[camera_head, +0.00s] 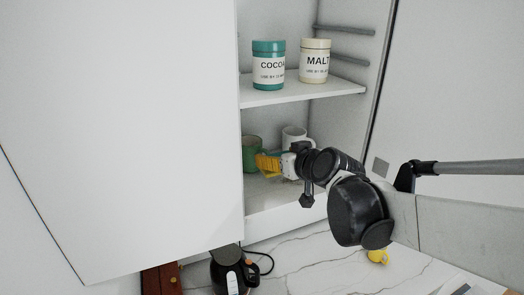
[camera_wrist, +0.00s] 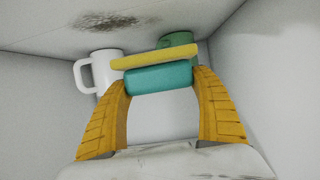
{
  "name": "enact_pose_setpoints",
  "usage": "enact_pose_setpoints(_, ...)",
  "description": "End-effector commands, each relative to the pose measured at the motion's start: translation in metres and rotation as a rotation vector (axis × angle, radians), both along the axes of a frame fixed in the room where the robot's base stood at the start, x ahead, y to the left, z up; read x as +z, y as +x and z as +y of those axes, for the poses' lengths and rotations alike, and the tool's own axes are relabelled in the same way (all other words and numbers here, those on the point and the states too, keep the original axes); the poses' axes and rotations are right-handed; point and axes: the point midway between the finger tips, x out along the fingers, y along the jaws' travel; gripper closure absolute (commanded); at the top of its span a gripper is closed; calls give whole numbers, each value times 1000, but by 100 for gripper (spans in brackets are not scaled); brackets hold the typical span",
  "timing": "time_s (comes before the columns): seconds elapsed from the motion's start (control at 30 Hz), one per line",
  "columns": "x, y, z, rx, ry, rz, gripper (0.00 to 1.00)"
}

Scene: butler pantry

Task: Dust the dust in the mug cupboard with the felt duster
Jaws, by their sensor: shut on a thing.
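The felt duster (camera_wrist: 158,79) is a teal block with a yellow strip along one side. My gripper (camera_head: 268,164) is inside the lower compartment of the mug cupboard (camera_head: 262,226), its two orange-yellow fingers shut on the duster's teal part. In the wrist view, which looks turned over, a dark speckled patch of dust (camera_wrist: 110,21) lies on the cupboard floor, apart from the duster. A white mug (camera_wrist: 101,71) and a green mug (camera_wrist: 178,39) stand close by; the duster partly hides both. In the head view the gripper is in front of the green mug (camera_head: 251,151) and white mug (camera_head: 294,134).
A teal cocoa jar (camera_head: 268,65) and a cream malt jar (camera_head: 314,60) stand on the shelf (camera_head: 300,93) above my gripper. A large white door panel (camera_head: 120,130) borders the opening on the left. A black kettle (camera_head: 232,272) and yellow mug (camera_head: 378,256) are on the marble counter below.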

Motion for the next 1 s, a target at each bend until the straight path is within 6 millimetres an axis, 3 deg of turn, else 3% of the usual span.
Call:
enact_pose_setpoints(0.4,1,20,-62,-4,1,-1,50)
enact_pose_setpoints(0.67,1,29,-91,-1,1,-1,50)
enact_pose_setpoints(1.0,1,16,-52,4,0,0,50)
